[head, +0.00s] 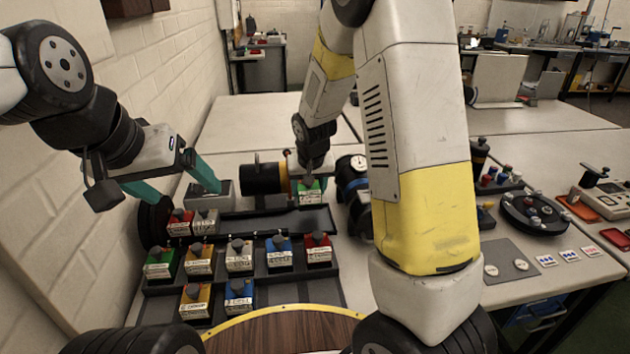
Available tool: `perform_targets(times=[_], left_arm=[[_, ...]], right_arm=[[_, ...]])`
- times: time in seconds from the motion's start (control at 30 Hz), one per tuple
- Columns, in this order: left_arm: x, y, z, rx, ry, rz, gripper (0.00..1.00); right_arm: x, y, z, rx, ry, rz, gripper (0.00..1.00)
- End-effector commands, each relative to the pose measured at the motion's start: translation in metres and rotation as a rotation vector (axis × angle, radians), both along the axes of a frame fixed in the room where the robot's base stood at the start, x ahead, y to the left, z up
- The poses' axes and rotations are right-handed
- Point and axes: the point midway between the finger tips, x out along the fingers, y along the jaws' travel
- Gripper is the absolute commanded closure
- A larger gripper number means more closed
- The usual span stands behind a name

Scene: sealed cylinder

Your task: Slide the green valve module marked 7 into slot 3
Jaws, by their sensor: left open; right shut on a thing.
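A green module (310,196) with a white label hangs at the right end of the dark back rail (265,222). My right gripper (311,176) is shut on it from above; its fingertips are mostly hidden. The number on the label is too small to read. A red module (180,224) and a white-grey module (205,223) sit side by side at the rail's left end; the rail right of them is bare. Slot numbers cannot be read. My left gripper (181,190) is open and empty, with teal fingers, above the rail's left end.
A front rack holds several modules, including another green one (161,264) and a red one (318,250). A black-and-orange cylinder (263,179) lies behind the rail, and a blue-and-black gauge unit (353,190) stands to its right. A brick wall (70,230) borders the left.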

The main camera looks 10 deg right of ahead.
Motion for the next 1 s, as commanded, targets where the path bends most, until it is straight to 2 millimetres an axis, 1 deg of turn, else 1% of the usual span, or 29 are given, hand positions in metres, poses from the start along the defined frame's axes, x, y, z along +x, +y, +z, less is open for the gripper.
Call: perform_targets(times=[0.03,0.2,0.33,0.43,0.57,1.0], left_arm=[[0.0,0.0,0.0,0.0,0.0,0.0,0.13],[0.0,0.0,0.0,0.0,0.0,0.0,0.13],[0.0,0.0,0.0,0.0,0.0,0.0,0.13],[0.0,0.0,0.0,0.0,0.0,0.0,0.13],[0.0,0.0,0.0,0.0,0.0,0.0,0.13],[0.0,0.0,0.0,0.0,0.0,0.0,0.13]], right_arm=[[-0.003,-0.004,-0.016,-0.005,0.013,-0.005,1.0],[-0.003,-0.005,-0.045,-0.004,0.009,-0.005,1.0],[-0.003,-0.004,-0.063,-0.004,0.009,-0.004,1.0],[-0.002,-0.003,-0.068,-0.003,0.007,-0.004,1.0],[-0.002,0.004,-0.068,-0.002,0.005,-0.001,1.0],[-0.002,0.041,-0.068,-0.003,0.006,-0.001,1.0]])
